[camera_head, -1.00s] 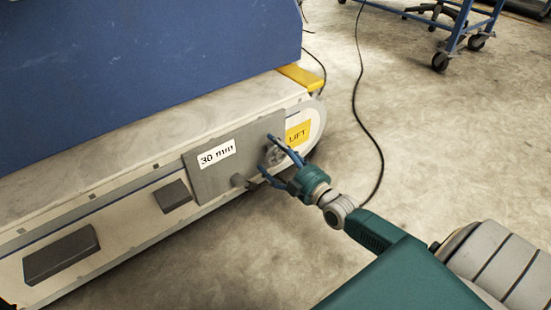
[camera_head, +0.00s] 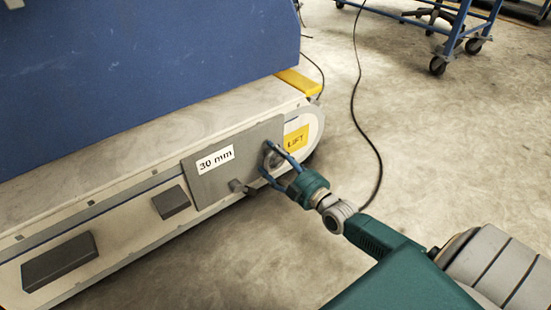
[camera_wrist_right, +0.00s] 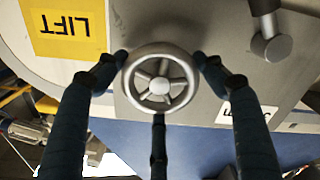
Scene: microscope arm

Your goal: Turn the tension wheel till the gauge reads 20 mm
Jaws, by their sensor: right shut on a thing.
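The grey tension wheel (camera_head: 273,158) sits on the grey plate on the conveyor's side. In the right wrist view the wheel (camera_wrist_right: 160,86) shows its round rim, spokes and hub. My right gripper (camera_head: 266,156) is shut on the wheel. Its fingers stand around the rim, two at its upper sides and one below in the right wrist view (camera_wrist_right: 160,58). The gauge label (camera_head: 216,159) on the plate's left part reads 30 mm in the head view. My left gripper is in neither view.
A grey lever or knob (camera_head: 238,186) sticks out of the plate just left of the wheel. A yellow LIFT label (camera_head: 297,139) is right of it. A large blue housing (camera_head: 150,70) stands above the belt. A black cable (camera_head: 362,130) lies on the open floor.

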